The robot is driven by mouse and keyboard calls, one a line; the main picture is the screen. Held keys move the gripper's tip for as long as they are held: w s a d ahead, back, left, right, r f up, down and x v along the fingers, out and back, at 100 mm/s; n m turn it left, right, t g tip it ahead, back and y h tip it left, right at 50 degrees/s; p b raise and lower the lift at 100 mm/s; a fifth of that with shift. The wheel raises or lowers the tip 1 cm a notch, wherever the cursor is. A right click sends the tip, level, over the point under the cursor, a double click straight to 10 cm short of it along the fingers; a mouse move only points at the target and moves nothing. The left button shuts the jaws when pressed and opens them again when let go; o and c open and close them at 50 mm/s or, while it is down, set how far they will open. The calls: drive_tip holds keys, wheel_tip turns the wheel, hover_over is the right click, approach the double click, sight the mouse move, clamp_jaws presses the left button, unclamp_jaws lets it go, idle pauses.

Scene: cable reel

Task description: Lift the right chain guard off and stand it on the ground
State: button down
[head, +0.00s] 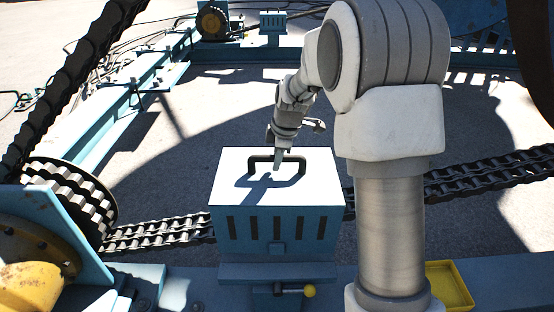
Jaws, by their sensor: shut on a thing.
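The chain guard (277,229) is a blue box with a pale, sunlit top and dark vertical slots in its front. It sits over the chain at the near frame beam, with a dark handle (299,173) on its top. My gripper (279,165) is above the guard, with its fingers at the handle's back bar, shut on the handle. The far finger and the exact contact are hard to see. A latch with a yellow knob (309,291) is below the guard's front.
A heavy chain (163,233) runs out from both sides of the guard. A toothed sprocket (75,195) and blue plate stand at the left. A yellow tray (450,285) lies at the lower right. Open grey ground (210,115) stretches behind the guard, inside the blue frame.

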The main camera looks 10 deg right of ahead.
wheel_tip(320, 180, up, 14)
drive_tip(key=p, duration=0.9)
idle(0.7)
drive_tip(key=shift+f, duration=0.2)
